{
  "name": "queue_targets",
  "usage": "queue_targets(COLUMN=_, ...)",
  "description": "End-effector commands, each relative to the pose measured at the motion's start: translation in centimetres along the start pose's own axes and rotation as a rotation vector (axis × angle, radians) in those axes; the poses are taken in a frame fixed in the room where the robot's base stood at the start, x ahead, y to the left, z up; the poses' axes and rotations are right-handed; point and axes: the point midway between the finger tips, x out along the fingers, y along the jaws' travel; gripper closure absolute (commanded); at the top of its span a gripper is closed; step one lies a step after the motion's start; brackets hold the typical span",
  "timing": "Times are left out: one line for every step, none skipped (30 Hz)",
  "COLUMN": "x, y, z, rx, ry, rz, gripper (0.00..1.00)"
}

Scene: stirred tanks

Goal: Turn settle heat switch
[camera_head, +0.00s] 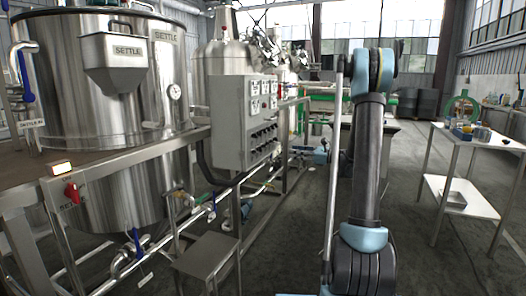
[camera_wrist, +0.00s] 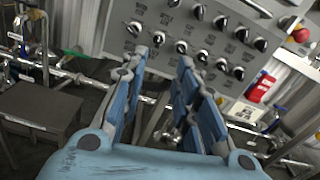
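The grey control panel (camera_head: 228,125) faces right beside the tanks in the head view, with rows of small square plates above black knobs. In the wrist view, the same kind of panel face (camera_wrist: 205,40) fills the top, with several black and silver knobs in rows. Their labels are too blurred to read, so I cannot tell which is the settle heat switch. The settle tank (camera_head: 60,90), with SETTLE plates, stands at left. My gripper (camera_wrist: 163,62) is open and empty in the wrist view, its blue fingers apart below the knobs. The head view does not show its fingers.
A dark stool (camera_head: 207,254) stands low in front of the pipes. A white table (camera_head: 475,137) stands at right.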

Motion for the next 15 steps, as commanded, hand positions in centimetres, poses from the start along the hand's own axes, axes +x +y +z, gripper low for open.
queue_targets(x=-0.1, y=0.0, z=0.0, rx=0.02, ry=0.001, rz=0.003, gripper=0.72)
queue_targets(x=-0.2, y=0.0, z=0.0, rx=0.028, ry=0.002, rz=0.005, gripper=0.72)
queue_targets(x=-0.1, y=0.0, z=0.1, rx=0.036, ry=0.003, rz=0.006, gripper=0.72)
queue_targets(x=0.0, y=0.0, z=0.1, rx=0.04, ry=0.003, rz=0.007, gripper=0.72)
queue_targets(x=0.1, y=0.0, z=0.1, rx=0.041, ry=0.003, rz=0.007, gripper=0.72)
queue_targets(x=0.4, y=0.0, z=0.1, rx=0.041, ry=0.003, rz=0.006, gripper=0.72)
queue_targets(x=0.7, y=0.0, z=0.1, rx=0.041, ry=0.003, rz=0.006, gripper=0.72)
queue_targets(x=1.1, y=0.0, z=0.1, rx=0.04, ry=0.002, rz=0.006, gripper=0.72)
queue_targets(x=1.6, y=0.0, z=0.1, rx=0.04, ry=0.002, rz=0.008, gripper=0.72)
queue_targets(x=2.1, y=0.0, z=0.1, rx=0.04, ry=0.002, rz=0.008, gripper=0.72)
queue_targets(x=2.6, y=0.0, z=0.1, rx=0.039, ry=0.002, rz=0.007, gripper=0.72)
queue_targets(x=3.3, y=0.0, z=0.1, rx=0.039, ry=0.002, rz=0.007, gripper=0.72)
queue_targets(x=3.8, y=0.0, z=0.1, rx=0.039, ry=0.002, rz=0.008, gripper=0.72)
queue_targets(x=4.3, y=0.0, z=0.1, rx=0.039, ry=0.002, rz=0.007, gripper=0.72)
queue_targets(x=5.0, y=0.0, z=0.1, rx=0.039, ry=0.002, rz=0.007, gripper=0.72)
